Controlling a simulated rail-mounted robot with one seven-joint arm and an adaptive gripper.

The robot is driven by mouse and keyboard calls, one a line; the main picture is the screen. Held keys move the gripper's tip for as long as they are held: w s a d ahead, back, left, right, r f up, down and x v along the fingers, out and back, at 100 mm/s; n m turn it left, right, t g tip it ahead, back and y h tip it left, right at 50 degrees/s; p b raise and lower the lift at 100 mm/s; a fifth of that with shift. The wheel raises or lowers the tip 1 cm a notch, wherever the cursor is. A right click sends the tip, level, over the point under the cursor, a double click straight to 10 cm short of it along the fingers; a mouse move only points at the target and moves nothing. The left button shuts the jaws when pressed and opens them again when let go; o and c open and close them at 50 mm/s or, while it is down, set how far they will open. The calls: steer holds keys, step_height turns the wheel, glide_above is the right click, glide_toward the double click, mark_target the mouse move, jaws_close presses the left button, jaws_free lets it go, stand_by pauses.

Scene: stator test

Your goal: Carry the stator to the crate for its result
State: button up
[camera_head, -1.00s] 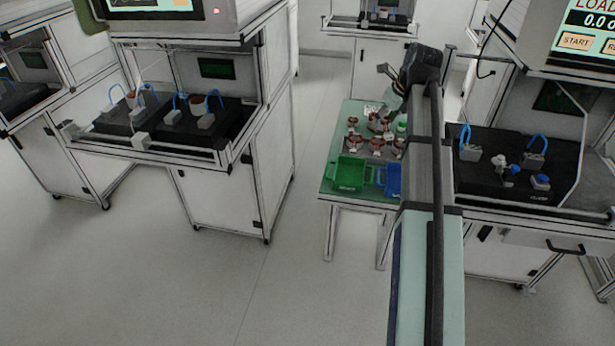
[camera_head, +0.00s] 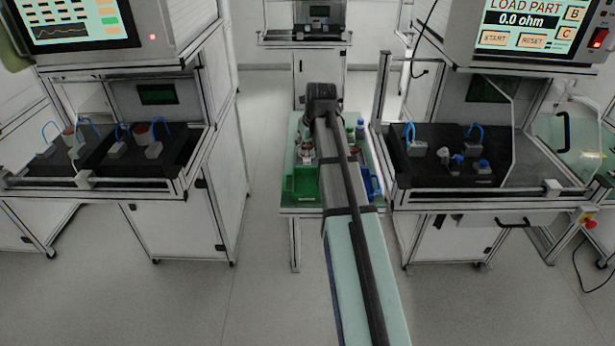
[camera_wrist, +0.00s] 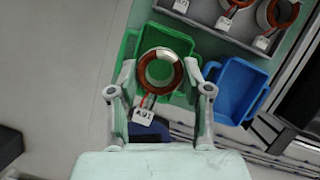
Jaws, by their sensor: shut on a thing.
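My gripper (camera_wrist: 166,76) is shut on a stator, a copper-brown ring (camera_wrist: 177,76) with a white tag (camera_wrist: 144,115) on its leads. The tag hangs toward the palm; its lettering is too small to read surely. In the wrist view the ring overlaps the green crate (camera_wrist: 128,46), with the crate's walls showing around it; its height above the crate is unclear. A blue crate (camera_wrist: 237,88) lies to the right.
A grey tray (camera_wrist: 207,14) with several tagged stators lies beyond the crates. Bottles (camera_head: 355,130) stand on the green-topped table (camera_head: 290,140). Test benches flank it; the right one's screen (camera_head: 533,25) reads LOAD PART, 0.0 ohm. The floor in front is clear.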

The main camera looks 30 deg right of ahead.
mark_target(306, 183)
step_height(306, 183, down, 13)
steer(key=shift+r+p, duration=0.1)
steer(key=shift+p, duration=0.9)
steer(key=o, duration=1.2)
steer(key=shift+o, duration=0.2)
steer(key=b+v, duration=0.2)
steer(key=v, duration=1)
steer(key=shift+a, duration=0.15)
